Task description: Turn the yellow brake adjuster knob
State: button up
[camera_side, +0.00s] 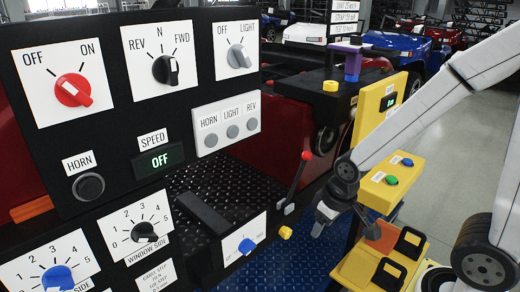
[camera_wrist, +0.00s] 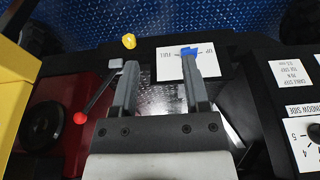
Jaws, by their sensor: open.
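A small yellow knob (camera_side: 285,232) sits low beside the red-tipped lever, right of the blue-knob panel. It also shows in the wrist view (camera_wrist: 129,41), beyond the left fingertip and a little to its left. My gripper (camera_side: 325,216) is to the right of the knob in the side view, apart from it. In the wrist view my gripper (camera_wrist: 159,62) has its two fingers spread with nothing held between them. A white panel with a blue knob lies beyond the right finger. Another yellow knob-like piece (camera_side: 330,86) sits higher up; I cannot tell its function.
The red-tipped lever (camera_side: 299,180) stands close to the knob, and its red ball (camera_wrist: 80,118) is left of my gripper. The blue knob (camera_side: 247,246) is on the nearby panel. Yellow boxes (camera_side: 390,184) with buttons stand at right. Blue textured floor (camera_wrist: 200,18) lies beyond.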

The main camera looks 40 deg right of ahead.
jog(key=o, duration=0.5)
jog(key=shift+c, duration=0.2)
jog(key=t, duration=1.1)
send_over(289, 235)
jog(key=s, duration=0.1)
jog(key=f, duration=1.9)
jog(key=shift+a, duration=0.35)
jog(key=s+f+m+t, duration=0.1)
jog(key=s+f+t, duration=0.3)
jog(key=s+f, duration=0.1)
jog(key=shift+s+d+f+m, duration=0.35)
jog(key=shift+s+f+m, duration=0.05)
jog(key=shift+s, duration=0.4)
jog(key=shift+w, duration=3.95)
